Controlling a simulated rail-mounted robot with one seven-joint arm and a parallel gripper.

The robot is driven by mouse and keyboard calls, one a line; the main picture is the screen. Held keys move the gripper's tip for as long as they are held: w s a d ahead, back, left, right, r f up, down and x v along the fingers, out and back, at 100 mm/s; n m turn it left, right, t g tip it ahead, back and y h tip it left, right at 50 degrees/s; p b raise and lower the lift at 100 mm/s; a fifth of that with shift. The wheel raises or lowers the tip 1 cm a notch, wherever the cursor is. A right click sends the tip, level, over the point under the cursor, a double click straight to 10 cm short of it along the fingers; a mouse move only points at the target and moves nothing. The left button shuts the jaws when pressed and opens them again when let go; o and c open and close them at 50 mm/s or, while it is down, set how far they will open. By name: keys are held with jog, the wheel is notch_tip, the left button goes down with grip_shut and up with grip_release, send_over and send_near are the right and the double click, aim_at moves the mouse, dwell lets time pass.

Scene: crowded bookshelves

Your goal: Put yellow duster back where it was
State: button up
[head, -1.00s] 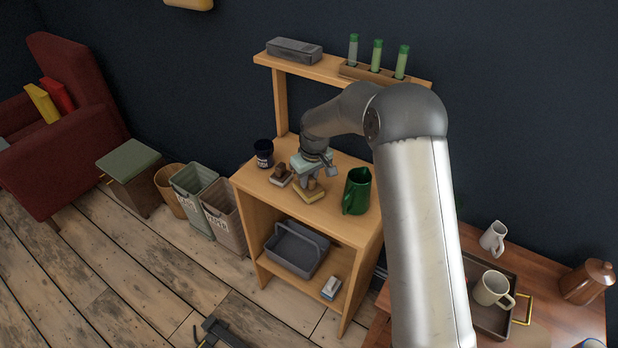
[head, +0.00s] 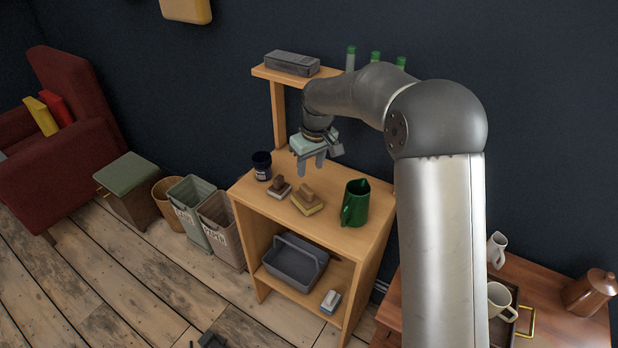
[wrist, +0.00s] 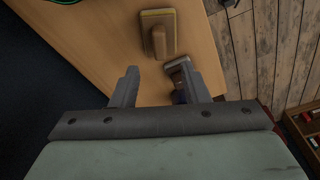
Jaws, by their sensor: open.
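The yellow duster (head: 307,201), a block with a wooden handle and a yellow layer at its base, rests on the wooden shelf top (head: 275,207). It stands between a dark-handled duster (head: 279,188) and a green jug (head: 355,203). My gripper (head: 311,172) is open and empty above the yellow duster, apart from it. In the wrist view the yellow duster (wrist: 158,34) lies beyond the open fingers (wrist: 161,90), and the dark-handled duster (wrist: 184,76) shows close to the right finger.
A dark jar (head: 262,166) stands at the left of the shelf top. A grey caddy (head: 295,258) and a white-and-grey duster (head: 331,301) sit on the shelf below. A grey box (head: 292,63) and green-capped tubes (head: 375,58) are on the upper ledge.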

jog(key=s+d+r+m+h, duration=0.1)
jog(key=s+d+r+m, duration=0.15)
jog(key=s+d, duration=0.4)
jog(key=s+d+r+m, duration=0.1)
jog(key=s+d+r, duration=0.2)
jog(key=s, duration=0.6)
jog(key=s+d+f+m, duration=0.1)
jog(key=s+d+m, duration=0.1)
jog(key=s, duration=0.8)
jog(key=s+d+f+m+g, duration=0.1)
jog(key=s+d, duration=0.3)
jog(key=s, duration=0.6)
jog(key=shift+d+f+m, duration=0.4)
jog(key=shift+f+m, duration=0.05)
jog(key=shift+f, duration=0.15)
jog(key=shift+s, duration=0.1)
